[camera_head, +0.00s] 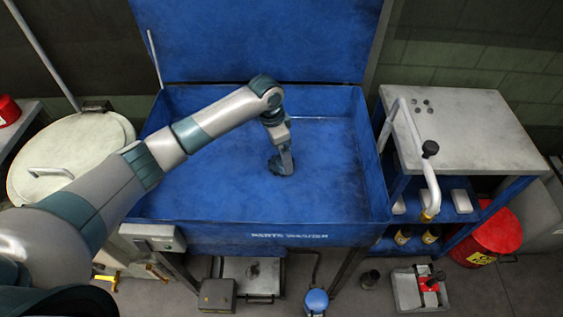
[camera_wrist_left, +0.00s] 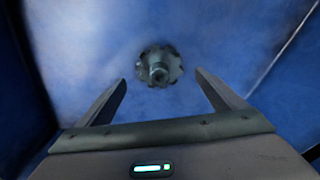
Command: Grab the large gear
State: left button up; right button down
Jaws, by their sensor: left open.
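The large gear (camera_wrist_left: 160,66) is a dark, toothed disc with a raised hub. It lies on the blue floor of the parts washer basin (camera_head: 335,165). In the left wrist view it sits beyond my fingertips, centred between them. My left gripper (camera_wrist_left: 162,84) is open and empty, with its two fingers spread on either side of the gear's line. In the head view my left gripper (camera_head: 283,165) reaches down into the basin, and the dark shape at its tip partly hides the gear. My right gripper is not in view.
The basin's blue walls surround my left gripper, and its raised lid (camera_head: 260,40) stands behind. A bent white spout (camera_head: 408,130) stands at the right wall beside a grey-topped cart (camera_head: 460,135). The rest of the basin floor is clear.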

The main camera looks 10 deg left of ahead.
pick_arm(q)
notch_tip(320, 180, down, 2)
jog(key=shift+d+f, duration=0.1)
jog(key=shift+f, duration=0.05)
jog(key=shift+f+p, duration=0.35)
jog(key=shift+f, duration=0.05)
jog(key=shift+w+f, duration=0.1)
jog(key=shift+f, duration=0.15)
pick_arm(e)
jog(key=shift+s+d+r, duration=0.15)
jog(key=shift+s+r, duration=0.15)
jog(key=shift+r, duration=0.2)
pick_arm(q)
jog(key=shift+r, duration=0.1)
jog(key=c, duration=1.9)
jog(key=shift+c, duration=0.2)
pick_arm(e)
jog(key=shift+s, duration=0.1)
pick_arm(q)
jog(key=shift+r, duration=0.1)
